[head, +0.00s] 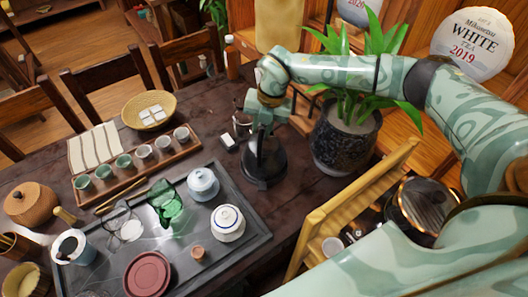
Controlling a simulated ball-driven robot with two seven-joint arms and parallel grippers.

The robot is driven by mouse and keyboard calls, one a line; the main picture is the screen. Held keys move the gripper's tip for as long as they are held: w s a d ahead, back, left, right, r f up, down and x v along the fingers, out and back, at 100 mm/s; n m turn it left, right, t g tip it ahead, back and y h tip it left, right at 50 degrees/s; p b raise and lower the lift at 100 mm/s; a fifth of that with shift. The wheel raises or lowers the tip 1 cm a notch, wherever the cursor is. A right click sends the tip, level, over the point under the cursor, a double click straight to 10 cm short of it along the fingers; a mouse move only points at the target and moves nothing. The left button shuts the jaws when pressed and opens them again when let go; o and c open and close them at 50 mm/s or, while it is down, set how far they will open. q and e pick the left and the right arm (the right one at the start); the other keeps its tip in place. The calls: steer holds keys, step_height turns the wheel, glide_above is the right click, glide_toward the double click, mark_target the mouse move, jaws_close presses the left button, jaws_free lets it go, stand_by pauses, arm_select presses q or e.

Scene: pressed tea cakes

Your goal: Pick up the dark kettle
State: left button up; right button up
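The dark kettle (265,167) stands upright on the dark wooden table, just right of the tea tray. My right arm reaches in from the right, and its gripper (262,126) points down at the top of the kettle, over its handle. The fingertips overlap the dark handle, so I cannot tell whether they are closed on it or only around it. The kettle appears to rest on the table surface. My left gripper is not in view.
A dark tea tray (256,231) holds a white lidded pot (228,223), a pale blue pot (203,184) and green glassware (170,207). A potted plant (345,140) stands close right of the kettle. A wooden rack (340,208) is nearer. A small white block (228,142) lies left.

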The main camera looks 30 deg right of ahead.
jaws_close()
steer(key=shift+w+r, duration=0.1)
stand_by(1.1)
